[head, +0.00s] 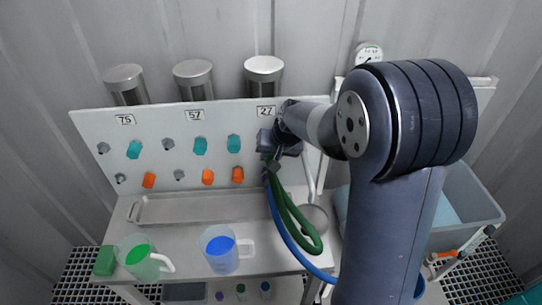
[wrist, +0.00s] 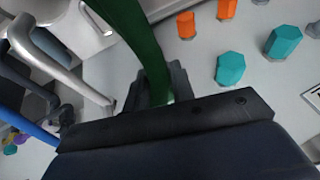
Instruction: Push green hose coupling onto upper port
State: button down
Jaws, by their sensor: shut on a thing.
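My gripper (head: 272,155) is at the white panel (head: 160,170), below the label 27. In the wrist view its dark jaws (wrist: 160,88) are shut around the end of the green hose (wrist: 137,35). The coupling itself is mostly hidden by the jaws. In the head view the green hose (head: 305,228) hangs from the gripper in a loop. My gripper and arm cover the ports under label 27 in the head view, so I cannot tell whether the coupling touches the upper port.
Teal caps (head: 200,146) and orange caps (head: 208,177) sit on the panel left of the gripper. A blue hose (head: 286,232) hangs beside the green one. Jugs with green (head: 143,258) and blue liquid (head: 221,248) stand on the bench. A grey bin (head: 470,225) is at right.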

jog(key=shift+w, duration=0.95)
jog(key=c, duration=1.1)
grip_release()
jog(key=shift+r, duration=0.1)
jog(key=b+v, duration=0.1)
jog(key=v, duration=0.9)
jog(key=shift+s+r, duration=0.15)
jog(key=shift+r, duration=0.15)
